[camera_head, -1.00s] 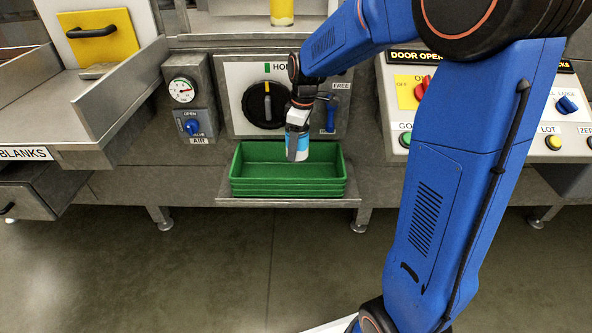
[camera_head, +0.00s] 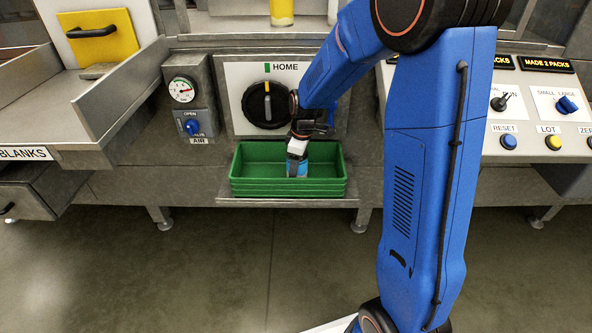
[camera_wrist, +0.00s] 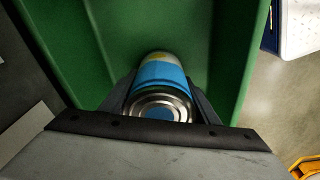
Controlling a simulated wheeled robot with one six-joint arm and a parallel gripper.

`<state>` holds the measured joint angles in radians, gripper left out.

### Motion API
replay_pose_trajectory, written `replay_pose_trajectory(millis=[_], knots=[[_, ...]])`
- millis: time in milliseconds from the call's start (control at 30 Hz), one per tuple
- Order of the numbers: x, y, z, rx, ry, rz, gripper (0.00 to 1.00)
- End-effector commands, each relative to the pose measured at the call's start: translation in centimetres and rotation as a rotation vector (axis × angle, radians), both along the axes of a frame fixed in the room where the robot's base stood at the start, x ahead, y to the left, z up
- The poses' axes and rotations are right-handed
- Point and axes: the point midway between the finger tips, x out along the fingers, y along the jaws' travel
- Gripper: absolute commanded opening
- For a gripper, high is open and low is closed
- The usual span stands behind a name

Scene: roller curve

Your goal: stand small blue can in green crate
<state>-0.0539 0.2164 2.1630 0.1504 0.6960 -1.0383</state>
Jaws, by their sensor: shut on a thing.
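The small blue can (camera_head: 297,169) is inside the green crate (camera_head: 250,187), toward its right half, and appears upright in the head view. My gripper (camera_head: 297,158) reaches down into the crate from above and is shut on the can. In the wrist view the can (camera_wrist: 163,85) shows a silver end, a blue band and a yellowish far part, with the dark fingers of my gripper (camera_wrist: 160,100) on both sides. Green crate walls (camera_wrist: 225,50) surround it. Whether the can's base touches the crate floor is hidden.
The crate stands on a metal shelf (camera_head: 285,202) below a panel with a black round knob (camera_head: 266,104). A pressure gauge (camera_head: 182,90) and a blue valve (camera_head: 192,126) are to the left. A button console (camera_head: 520,110) is at the right. The crate's left half is empty.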

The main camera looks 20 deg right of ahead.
Motion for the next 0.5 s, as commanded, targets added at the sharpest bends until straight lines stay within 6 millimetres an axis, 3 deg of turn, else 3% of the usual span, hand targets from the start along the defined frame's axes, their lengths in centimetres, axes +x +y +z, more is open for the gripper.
replay_pose_trajectory(millis=[467,500], knots=[[0.39,-0.11,-0.98,0.0,-0.001,0.001,0.29],[0.4,-0.12,-0.97,0.0,-0.001,0.001,0.62]])
